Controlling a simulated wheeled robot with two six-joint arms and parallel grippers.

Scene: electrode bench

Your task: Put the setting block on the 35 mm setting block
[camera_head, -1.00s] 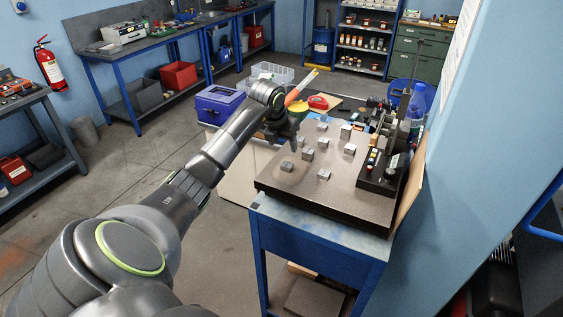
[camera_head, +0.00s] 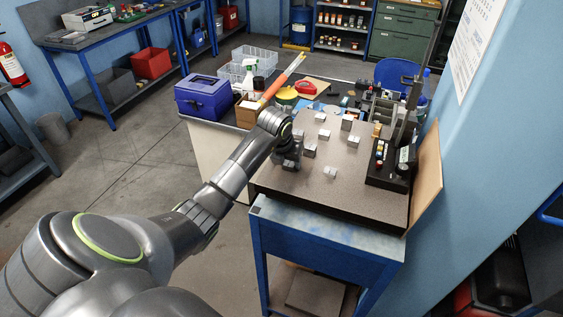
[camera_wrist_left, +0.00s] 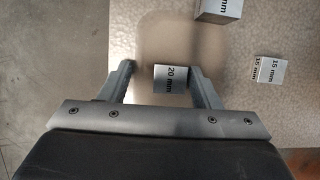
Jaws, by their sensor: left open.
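Several small grey setting blocks stand apart on the speckled surface plate (camera_head: 300,188). In the left wrist view a block labelled 20 mm (camera_wrist_left: 171,80) lies between the two spread fingers of my left gripper (camera_wrist_left: 160,67); the gripper is open and not closed on it. In the head view my left gripper (camera_head: 288,160) is low over the plate's left part and mostly hides that block. A larger block (camera_wrist_left: 218,10) is cut off at the top of the wrist view, its size label unreadable. I cannot tell which block is the 35 mm one.
A block labelled 15 mm (camera_wrist_left: 270,70) lies to the right in the wrist view. In the head view other blocks (camera_head: 310,151) (camera_head: 330,172) stand close right of the gripper. A black instrument with a tall column (camera_head: 390,165) occupies the plate's right side. The front of the plate is clear.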

